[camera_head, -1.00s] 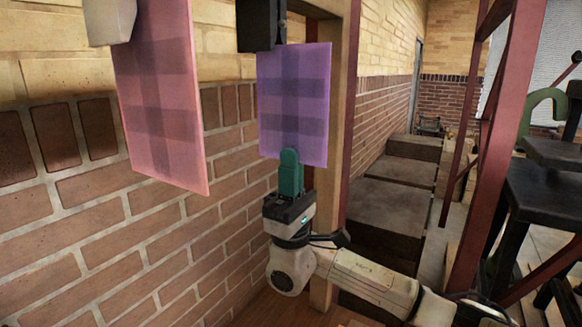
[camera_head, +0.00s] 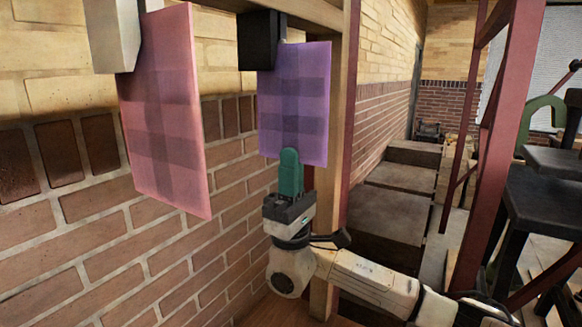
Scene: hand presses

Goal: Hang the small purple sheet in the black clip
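The small purple checked sheet (camera_head: 295,105) hangs upright above my gripper (camera_head: 290,170). My green-fingered gripper is shut on the sheet's lower edge, near its middle. The black clip (camera_head: 258,40) hangs from the wooden rail at the top. The clip's lower end overlaps the sheet's upper left corner in the view. I cannot tell whether that corner lies between the clip's jaws or behind them. The sheet's upper right part lies clear of the clip.
A larger pink checked sheet (camera_head: 168,120) hangs from a pale clip (camera_head: 115,35) on the left. A wooden post (camera_head: 338,110) stands just right of the purple sheet. A brick wall (camera_head: 60,225) lies behind. Dark presses (camera_head: 545,190) stand at the far right.

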